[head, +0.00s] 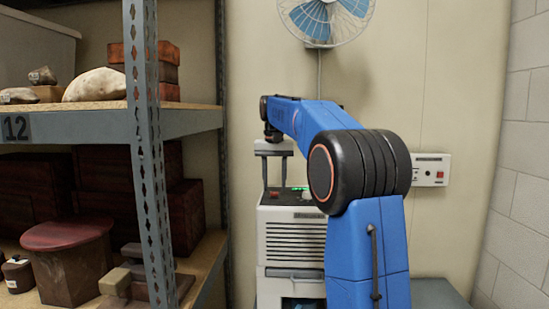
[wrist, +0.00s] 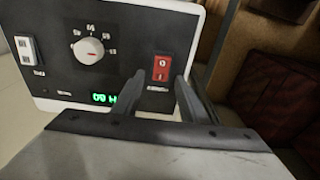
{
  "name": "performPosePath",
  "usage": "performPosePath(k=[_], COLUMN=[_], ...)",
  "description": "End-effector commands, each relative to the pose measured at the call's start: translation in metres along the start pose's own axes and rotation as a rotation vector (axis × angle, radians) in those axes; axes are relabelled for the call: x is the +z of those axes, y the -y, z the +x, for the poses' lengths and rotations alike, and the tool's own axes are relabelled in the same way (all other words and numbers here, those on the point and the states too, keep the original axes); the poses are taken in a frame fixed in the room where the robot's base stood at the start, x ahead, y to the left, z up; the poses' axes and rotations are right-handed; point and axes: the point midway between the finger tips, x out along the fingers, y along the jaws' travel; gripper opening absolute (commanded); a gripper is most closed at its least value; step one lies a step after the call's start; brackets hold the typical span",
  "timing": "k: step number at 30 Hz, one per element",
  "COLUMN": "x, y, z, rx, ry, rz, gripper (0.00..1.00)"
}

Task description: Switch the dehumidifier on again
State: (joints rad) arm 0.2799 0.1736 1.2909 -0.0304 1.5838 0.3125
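The dehumidifier (head: 292,240) is a white cabinet with a slatted grille, standing against the back wall. Its dark top panel (wrist: 72,70) fills the upper left of the wrist view. The panel has a red rocker switch (wrist: 162,68), a white dial (wrist: 89,51), a white switch (wrist: 26,48) at the left and a lit green display (wrist: 104,98). My gripper (head: 274,170) points down over the panel. In the wrist view its fingertips (wrist: 160,78) are apart with nothing between them, and the red switch shows just beyond the gap. I cannot tell whether they touch the panel.
A metal shelf rack (head: 150,150) with boxes and stones stands close on the left. A wall box (head: 431,170) with a red button and a socket is at the right. A fan (head: 325,20) hangs on the wall above.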

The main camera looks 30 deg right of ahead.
Motion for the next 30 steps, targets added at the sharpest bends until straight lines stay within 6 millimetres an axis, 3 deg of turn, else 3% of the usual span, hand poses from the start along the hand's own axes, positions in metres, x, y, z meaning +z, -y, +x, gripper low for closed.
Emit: performPosePath(k=[18, 24, 30], x=[-0.001, -0.001, -0.001], y=[0.000, 0.000, 0.000], z=[-0.117, -0.143, -0.157], rx=[-0.001, 0.000, 0.000], ry=[-0.004, -0.002, -0.001], rz=[0.000, 0.000, 0.000], gripper=[0.39, 0.39, 0.39])
